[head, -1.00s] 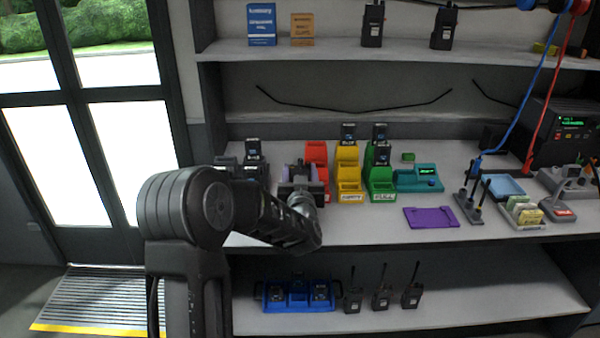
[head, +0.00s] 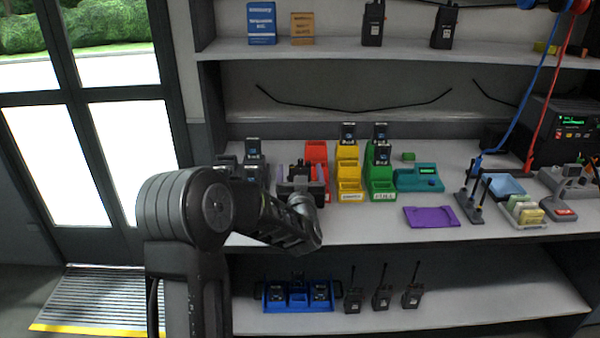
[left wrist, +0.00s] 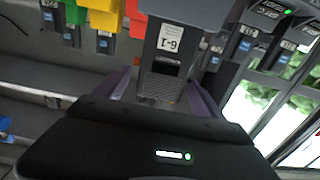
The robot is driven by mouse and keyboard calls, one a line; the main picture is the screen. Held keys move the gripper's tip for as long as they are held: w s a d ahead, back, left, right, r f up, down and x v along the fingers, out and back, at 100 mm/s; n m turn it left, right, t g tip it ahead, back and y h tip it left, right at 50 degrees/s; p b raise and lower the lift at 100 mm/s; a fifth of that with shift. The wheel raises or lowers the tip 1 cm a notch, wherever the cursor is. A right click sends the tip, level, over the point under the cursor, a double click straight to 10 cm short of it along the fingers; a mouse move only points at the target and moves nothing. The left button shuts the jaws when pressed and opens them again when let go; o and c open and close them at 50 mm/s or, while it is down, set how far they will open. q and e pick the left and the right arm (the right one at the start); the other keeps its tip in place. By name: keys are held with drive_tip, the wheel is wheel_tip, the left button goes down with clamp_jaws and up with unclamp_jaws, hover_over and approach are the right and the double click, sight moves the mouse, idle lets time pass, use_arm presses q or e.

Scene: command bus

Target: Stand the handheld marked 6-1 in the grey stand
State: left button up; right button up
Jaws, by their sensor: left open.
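The handheld marked 6-1 (left wrist: 165,62) is dark grey with a white label. In the left wrist view it lies between the two purple-grey fingers of my left gripper (left wrist: 160,82), which are apart. In the head view my left gripper (head: 301,180) is at the shelf, left of the red bin, around a dark upright shape that looks like this handheld (head: 297,171). A grey block (left wrist: 198,8), likely the grey stand, adjoins the handheld's far end in the wrist view. I cannot tell whether the handheld is fully seated. My right gripper is not in view.
Red (head: 316,152), yellow (head: 350,184) and green (head: 382,184) bins stand just right of my gripper. Other handhelds (head: 252,150) stand close on its left. A teal charger (head: 420,178) and purple mat (head: 430,216) lie farther right. A lower shelf holds a blue tray (head: 298,306).

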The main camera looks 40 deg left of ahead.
use_arm(q)
drive_tip(key=shift+f, duration=0.1)
drive_tip(key=b+v, duration=0.1)
drive_tip(key=v, duration=0.6)
drive_tip(key=shift+s+d, duration=0.25)
drive_tip(key=shift+s, duration=0.05)
idle(0.7)
